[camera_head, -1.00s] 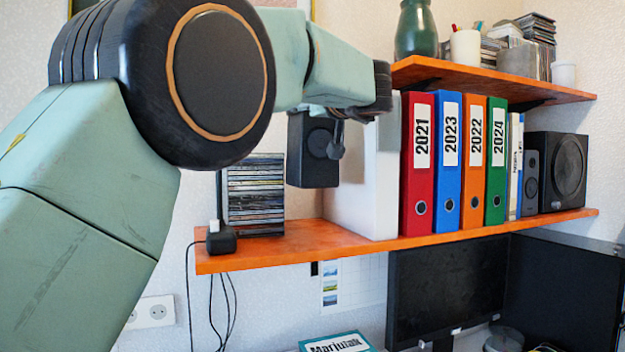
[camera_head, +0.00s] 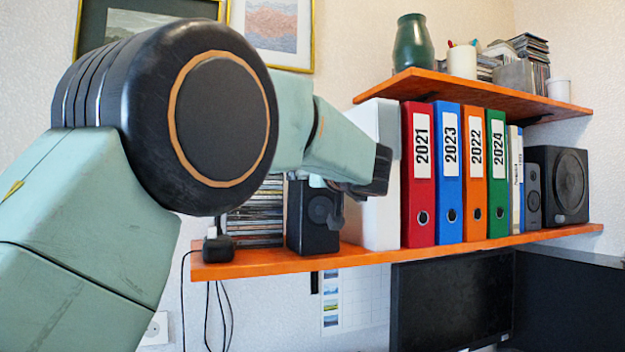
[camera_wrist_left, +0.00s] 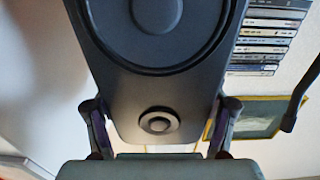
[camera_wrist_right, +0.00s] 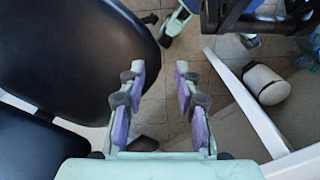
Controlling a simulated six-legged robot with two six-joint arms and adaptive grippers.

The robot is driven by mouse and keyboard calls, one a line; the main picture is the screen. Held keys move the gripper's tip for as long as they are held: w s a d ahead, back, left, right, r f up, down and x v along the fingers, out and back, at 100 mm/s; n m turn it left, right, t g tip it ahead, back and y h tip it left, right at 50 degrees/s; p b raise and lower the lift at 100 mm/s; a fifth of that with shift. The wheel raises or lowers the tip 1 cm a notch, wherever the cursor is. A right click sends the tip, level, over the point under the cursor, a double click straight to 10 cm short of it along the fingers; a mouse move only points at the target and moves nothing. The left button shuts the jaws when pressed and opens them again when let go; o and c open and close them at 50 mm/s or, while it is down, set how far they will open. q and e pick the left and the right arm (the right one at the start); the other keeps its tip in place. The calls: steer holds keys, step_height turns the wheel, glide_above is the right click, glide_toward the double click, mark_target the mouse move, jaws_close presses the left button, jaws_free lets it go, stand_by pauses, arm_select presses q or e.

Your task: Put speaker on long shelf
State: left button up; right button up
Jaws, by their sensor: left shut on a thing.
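The black speaker (camera_head: 314,217) is upright at the long orange shelf (camera_head: 350,258), between a stack of disc cases and a white box. Its base appears to be at the shelf surface; I cannot tell for sure whether it rests there. My left gripper (camera_head: 335,195) is at its upper part, mostly hidden by my own arm. In the left wrist view the speaker (camera_wrist_left: 158,75) fills the middle, and the left gripper (camera_wrist_left: 158,118) is shut with a finger on each side of it. My right gripper (camera_wrist_right: 158,85) is open and empty, above the floor.
Disc cases (camera_head: 255,218) and a small black plug adapter (camera_head: 218,248) are left of the speaker. The white box (camera_head: 378,220), binders (camera_head: 420,175) and a larger speaker (camera_head: 560,185) are right. A short shelf (camera_head: 480,92) is above, a monitor (camera_head: 450,300) below. A dark chair (camera_wrist_right: 80,60) is near my right gripper.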

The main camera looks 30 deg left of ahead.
arm_select(q)
steer(key=shift+s+d+r, duration=0.1)
steer(key=shift+s, duration=0.15)
steer(key=o, duration=1.8)
steer(key=shift+w+f, duration=0.2)
steer(key=shift+s+r, duration=0.1)
steer(key=shift+s, duration=0.05)
steer(key=v, duration=0.7)
steer(key=shift+d+r, duration=0.1)
steer(key=shift+s, duration=0.1)
